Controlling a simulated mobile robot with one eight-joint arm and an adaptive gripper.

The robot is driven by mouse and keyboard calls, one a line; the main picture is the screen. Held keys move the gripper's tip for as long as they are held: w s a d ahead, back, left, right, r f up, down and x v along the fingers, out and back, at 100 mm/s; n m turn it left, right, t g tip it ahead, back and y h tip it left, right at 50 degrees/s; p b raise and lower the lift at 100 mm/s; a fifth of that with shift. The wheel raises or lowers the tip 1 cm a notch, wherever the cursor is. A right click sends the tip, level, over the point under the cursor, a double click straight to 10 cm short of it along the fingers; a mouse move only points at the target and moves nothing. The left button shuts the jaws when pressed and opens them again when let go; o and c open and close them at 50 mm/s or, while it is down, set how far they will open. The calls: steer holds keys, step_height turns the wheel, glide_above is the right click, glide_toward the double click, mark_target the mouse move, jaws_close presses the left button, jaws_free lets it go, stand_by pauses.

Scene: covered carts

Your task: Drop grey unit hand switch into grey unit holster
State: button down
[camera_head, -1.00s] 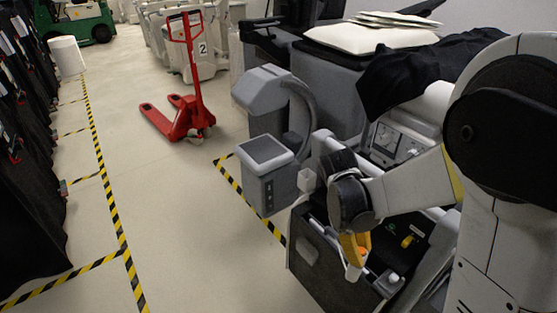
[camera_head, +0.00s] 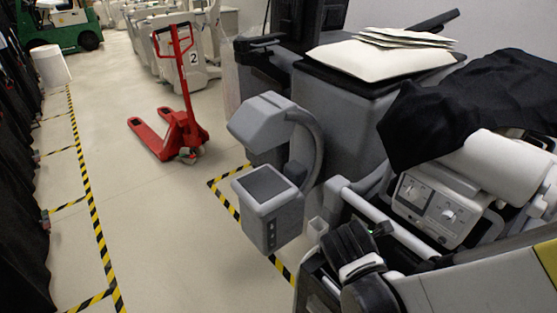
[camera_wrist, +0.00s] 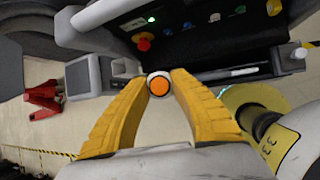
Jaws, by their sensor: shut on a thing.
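In the wrist view, the two yellow fingers of my gripper (camera_wrist: 158,90) are shut on the hand switch (camera_wrist: 159,85), a white-rimmed piece with a round orange button facing the camera. The rest of the switch is hidden. In the head view, my dark wrist is over the front cart, and the fingers and the switch are out of sight. A small pale open box (camera_head: 318,226) at that cart's left corner looks like the holster, though I cannot tell for sure. It stands just left of my wrist.
The grey unit's control panel (camera_head: 432,207) and white rail (camera_head: 390,222) lie right of my wrist. A grey unit with a curved arm (camera_head: 268,190) stands left of it. A red pallet jack (camera_head: 175,130) stands on open floor. Black cloth (camera_head: 450,105) covers the back right.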

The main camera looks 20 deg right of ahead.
steer(key=w+d+b, duration=0.1)
steer(key=w+b, duration=0.1)
steer(key=w, duration=1.3)
steer(key=w+f+b, duration=0.1)
steer(key=f, duration=0.1)
steer(key=f+b, duration=0.1)
steer(key=w+f+b, duration=0.1)
steer(key=f, duration=0.1)
steer(key=shift+w+d+f, duration=0.25)
steer(key=shift+w+f, duration=0.1)
steer(key=w+f+g+b, duration=0.2)
steer(key=w+g, duration=0.1)
steer(key=shift+d+n, duration=0.1)
steer(key=shift+n, duration=0.2)
